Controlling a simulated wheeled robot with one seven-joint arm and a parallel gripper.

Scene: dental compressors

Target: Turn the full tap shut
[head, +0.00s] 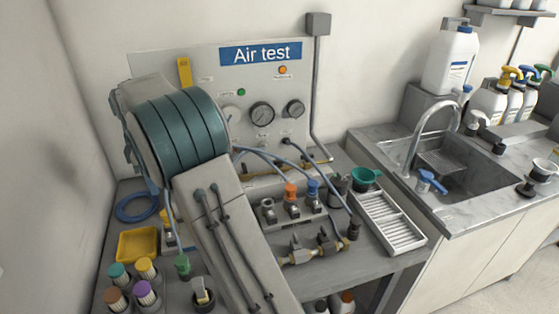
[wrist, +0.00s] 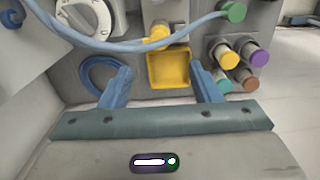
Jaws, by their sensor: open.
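My gripper (wrist: 163,86) shows in the wrist view with its two blue fingers wide apart and nothing between them. A yellow tray (wrist: 168,70) shows beyond the fingers, and a yellow fitting (wrist: 155,33) stands above it. A white round knob with a raised grip (wrist: 90,17) is at the upper left of the wrist view. In the head view an upright yellow lever (head: 184,71) is on the Air test panel (head: 215,62), and brass valves (head: 302,256) lie on the bench. I cannot tell which one is the full tap. My arm hides the panel's left part and my gripper.
A blue hose (wrist: 130,46) crosses the wrist view above the fingers. Coloured caps (wrist: 229,60) stand right of the tray.

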